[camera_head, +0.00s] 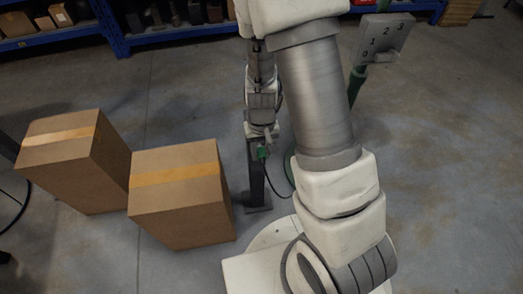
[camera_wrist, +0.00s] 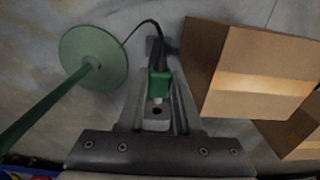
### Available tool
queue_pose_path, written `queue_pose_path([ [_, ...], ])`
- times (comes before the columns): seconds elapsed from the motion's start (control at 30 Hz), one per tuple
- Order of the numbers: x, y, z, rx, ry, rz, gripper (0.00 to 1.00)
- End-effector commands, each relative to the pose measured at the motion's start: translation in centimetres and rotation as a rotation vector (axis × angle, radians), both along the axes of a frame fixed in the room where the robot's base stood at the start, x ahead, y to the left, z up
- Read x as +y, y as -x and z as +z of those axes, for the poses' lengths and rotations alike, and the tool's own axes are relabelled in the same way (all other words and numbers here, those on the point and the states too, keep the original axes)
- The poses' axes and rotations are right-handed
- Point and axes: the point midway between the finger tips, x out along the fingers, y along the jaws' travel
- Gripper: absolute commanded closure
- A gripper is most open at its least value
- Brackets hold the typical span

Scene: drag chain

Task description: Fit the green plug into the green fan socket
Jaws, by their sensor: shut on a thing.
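The green plug (camera_wrist: 159,84) is between the fingers of my gripper (camera_wrist: 161,76) in the wrist view, with a pale part on its near side. The gripper is shut on it. A black cable (camera_wrist: 150,25) runs from the plug and curves toward the round green base (camera_wrist: 80,58). In the head view the plug (camera_head: 262,153) is a small green patch at the end of my arm, close to the top of a dark post (camera_head: 256,185). I cannot tell whether plug and post touch. I cannot make out a green fan socket in either view.
Two cardboard boxes, one at far left (camera_head: 70,165) and one nearer (camera_head: 180,205), stand left of the post. A grey panel numbered 0 to 3 (camera_head: 383,40) stands on a green pole (camera_head: 357,82) behind my arm. Blue shelves (camera_head: 160,36) line the back. Floor at right is clear.

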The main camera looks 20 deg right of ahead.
Motion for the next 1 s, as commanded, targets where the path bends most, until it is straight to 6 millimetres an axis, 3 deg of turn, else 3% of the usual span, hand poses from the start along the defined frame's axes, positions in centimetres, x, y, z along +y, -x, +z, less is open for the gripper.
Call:
queue_pose_path([
  [1.0, -0.06, -0.86, 0.00, 0.000, 0.000, 0.000, 1.00],
])
